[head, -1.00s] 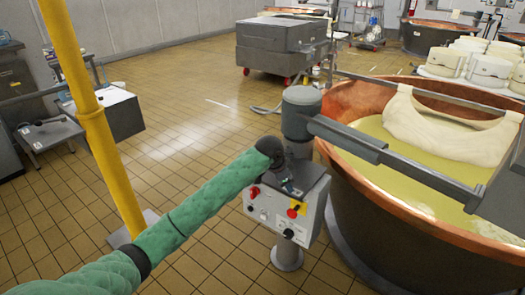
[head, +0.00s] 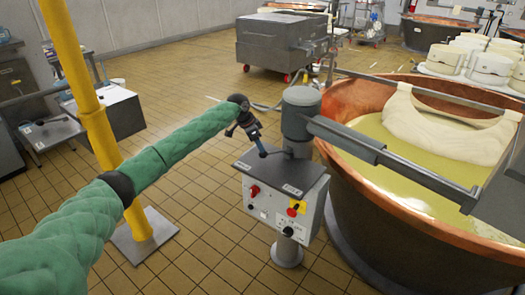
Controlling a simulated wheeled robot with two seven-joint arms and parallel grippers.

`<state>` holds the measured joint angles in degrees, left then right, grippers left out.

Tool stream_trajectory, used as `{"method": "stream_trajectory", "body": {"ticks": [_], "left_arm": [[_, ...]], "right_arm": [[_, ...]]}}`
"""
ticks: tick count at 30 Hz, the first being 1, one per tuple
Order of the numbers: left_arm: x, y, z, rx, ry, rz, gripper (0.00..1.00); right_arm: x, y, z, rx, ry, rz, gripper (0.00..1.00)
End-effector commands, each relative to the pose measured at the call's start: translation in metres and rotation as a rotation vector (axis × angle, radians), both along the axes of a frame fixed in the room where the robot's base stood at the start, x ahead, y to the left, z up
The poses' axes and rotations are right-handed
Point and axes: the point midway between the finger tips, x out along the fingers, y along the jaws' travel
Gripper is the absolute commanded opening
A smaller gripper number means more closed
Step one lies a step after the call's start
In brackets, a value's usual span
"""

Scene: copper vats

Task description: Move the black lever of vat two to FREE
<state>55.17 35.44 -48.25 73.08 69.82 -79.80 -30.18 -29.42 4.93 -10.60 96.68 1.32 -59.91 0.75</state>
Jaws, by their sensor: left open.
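The control box (head: 268,207) stands on a post beside the copper vat (head: 350,190). Its grey top plate (head: 295,172) bears two small white labels, too small to read. A thin dark bar, which looks like the black lever (head: 279,153), lies low over the back of the plate, by the foot of the grey column. My left gripper (head: 262,150) is open and points down at the back left of the plate, close to the bar's left end. I cannot tell whether they touch. My right gripper is not in view.
The front of the box carries a red knob (head: 254,190), a red button on yellow (head: 296,208) and a black knob (head: 288,232). A grey arm (head: 390,160) reaches from the column (head: 297,115) over the vat. A yellow post (head: 100,140) stands at left. Tiled floor between is clear.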

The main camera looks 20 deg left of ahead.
Motion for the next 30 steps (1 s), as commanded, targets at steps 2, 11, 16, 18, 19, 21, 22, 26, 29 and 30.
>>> {"method": "stream_trajectory", "body": {"ticks": [2, 11, 16, 18, 19, 21, 22, 26, 29, 30], "left_arm": [[0.003, -0.004, -0.009, 0.000, 0.002, 0.000, 0.50], [0.009, -0.015, -0.041, 0.001, 0.001, 0.001, 0.50], [0.010, -0.016, -0.047, 0.001, 0.000, 0.000, 0.50], [0.010, -0.016, -0.048, 0.001, 0.000, 0.000, 0.50], [0.010, -0.016, -0.048, 0.001, 0.000, 0.000, 0.50], [0.010, -0.016, -0.048, 0.001, 0.000, 0.000, 0.50], [0.010, -0.016, -0.048, 0.001, 0.000, 0.000, 0.50], [0.010, -0.016, -0.048, 0.001, 0.000, 0.000, 0.29], [0.010, -0.016, -0.048, 0.001, 0.000, 0.000, 0.09], [0.010, -0.016, -0.048, 0.001, 0.000, 0.000, 0.01]], "right_arm": [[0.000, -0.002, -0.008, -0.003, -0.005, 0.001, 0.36], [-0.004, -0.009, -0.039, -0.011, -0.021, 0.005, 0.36], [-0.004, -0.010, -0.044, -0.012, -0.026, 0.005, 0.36], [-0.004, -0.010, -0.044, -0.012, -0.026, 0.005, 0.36], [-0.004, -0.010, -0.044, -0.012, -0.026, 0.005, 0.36], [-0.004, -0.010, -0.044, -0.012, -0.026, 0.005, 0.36], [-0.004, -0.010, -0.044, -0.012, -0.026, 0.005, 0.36], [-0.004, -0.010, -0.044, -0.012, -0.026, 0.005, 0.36], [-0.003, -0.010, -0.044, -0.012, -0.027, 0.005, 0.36], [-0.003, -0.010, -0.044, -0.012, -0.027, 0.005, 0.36]]}}
